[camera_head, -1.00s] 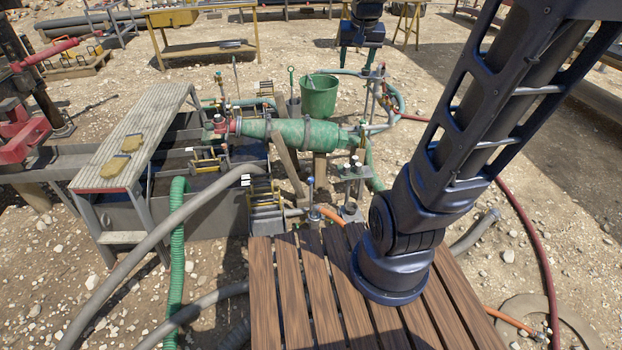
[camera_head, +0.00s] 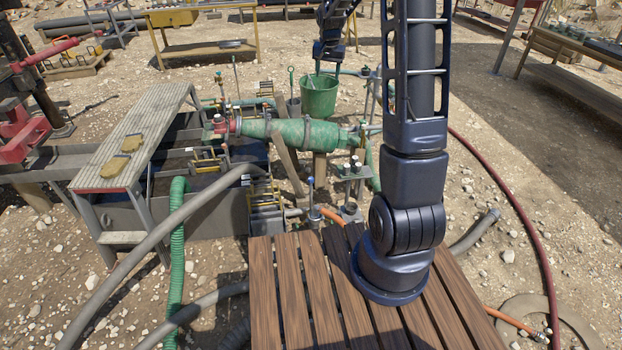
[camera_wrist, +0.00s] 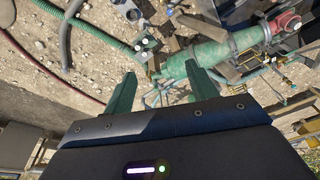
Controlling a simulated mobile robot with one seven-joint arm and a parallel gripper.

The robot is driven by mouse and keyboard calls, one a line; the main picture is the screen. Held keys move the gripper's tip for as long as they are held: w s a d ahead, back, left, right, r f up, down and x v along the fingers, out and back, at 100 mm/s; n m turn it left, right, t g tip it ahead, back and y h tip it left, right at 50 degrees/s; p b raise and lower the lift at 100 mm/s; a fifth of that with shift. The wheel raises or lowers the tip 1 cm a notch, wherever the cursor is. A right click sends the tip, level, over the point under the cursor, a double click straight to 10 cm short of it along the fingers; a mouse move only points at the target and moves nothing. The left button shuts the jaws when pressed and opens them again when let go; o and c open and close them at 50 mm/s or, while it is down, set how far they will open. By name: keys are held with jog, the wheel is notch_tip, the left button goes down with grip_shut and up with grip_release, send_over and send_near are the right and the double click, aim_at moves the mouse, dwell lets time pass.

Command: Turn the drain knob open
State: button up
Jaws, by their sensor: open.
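I cannot tell for certain which part is the drain knob. Small dark-and-pale knobs (camera_head: 355,162) stand on a stand by the right end of the green cylinder (camera_head: 303,132). Similar small knobs (camera_wrist: 147,42) show in the wrist view, beyond the fingertips. A blue-topped upright handle (camera_head: 311,183) stands nearer the wooden deck. In the head view my gripper is at the far end of my arm, above the green bucket, and its fingers are hard to make out. In the wrist view my gripper (camera_wrist: 161,78) is open, with nothing between its two green fingers.
The green bucket (camera_head: 319,96) stands behind the cylinder. A grey walkway (camera_head: 135,135) and mud tank lie left. Hoses, including a green ribbed one (camera_head: 177,240) and a dark red one (camera_head: 518,205), cross the stony ground. My arm rises from the slatted wooden deck (camera_head: 290,290).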

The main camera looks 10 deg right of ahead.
jog(key=w+a+f+m, duration=0.1)
jog(key=w+f, duration=0.8)
jog(key=f, duration=0.3)
jog(key=m+g, duration=0.2)
jog(key=m, duration=0.2)
send_over(311, 178)
notch_tip(311, 178, down, 44)
jog(key=f, duration=0.1)
jog(key=shift+s+f, duration=0.2)
jog(key=shift+f, duration=5.15)
jog(key=c, duration=1)
